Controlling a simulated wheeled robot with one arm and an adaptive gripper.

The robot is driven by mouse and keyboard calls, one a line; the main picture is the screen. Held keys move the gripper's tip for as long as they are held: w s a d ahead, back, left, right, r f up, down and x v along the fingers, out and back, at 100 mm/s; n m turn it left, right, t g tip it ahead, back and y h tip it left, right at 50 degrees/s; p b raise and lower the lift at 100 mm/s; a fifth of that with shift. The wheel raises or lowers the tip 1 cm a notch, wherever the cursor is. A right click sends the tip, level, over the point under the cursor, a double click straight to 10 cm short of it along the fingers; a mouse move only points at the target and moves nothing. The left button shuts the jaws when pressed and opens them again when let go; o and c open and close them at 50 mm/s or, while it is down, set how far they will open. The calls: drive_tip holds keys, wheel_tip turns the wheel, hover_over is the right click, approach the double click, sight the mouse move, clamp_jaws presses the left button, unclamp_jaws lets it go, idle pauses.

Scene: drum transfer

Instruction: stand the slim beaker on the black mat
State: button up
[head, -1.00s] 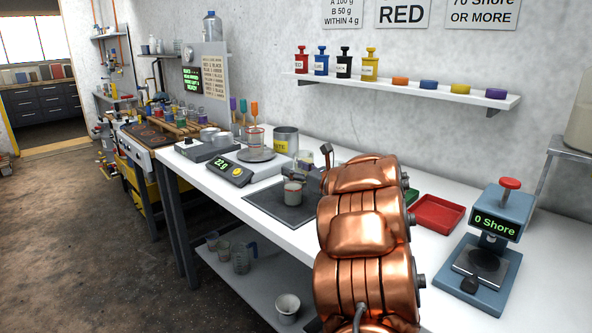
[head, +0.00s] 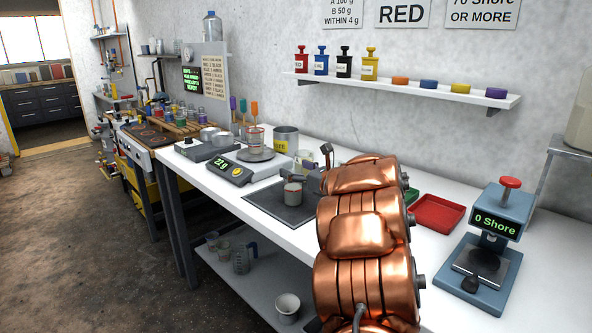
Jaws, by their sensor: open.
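The slim beaker (head: 293,193), a small clear cup with a reddish rim and grey-white contents, appears upright on the black mat (head: 265,205), near the mat's middle. My gripper (head: 300,177) is open, small and dark in this view, right at the beaker's upper right side. Whether a finger touches the beaker cannot be made out. My copper-coloured arm hides the counter to the right of the mat.
A scale (head: 240,171) reading about 22 g, with a red-marked beaker (head: 255,142) on its pan, stands left of the mat. A red tray (head: 438,212) and a Shore tester (head: 489,245) stand right of my arm.

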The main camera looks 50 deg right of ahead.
drive_tip(key=shift+s+d, duration=0.1)
drive_tip(key=shift+s, duration=0.2)
drive_tip(key=s+b, duration=0.1)
drive_tip(key=s, duration=1)
drive_tip(key=shift+s+a+b, duration=0.2)
drive_tip(key=shift+b, duration=0.15)
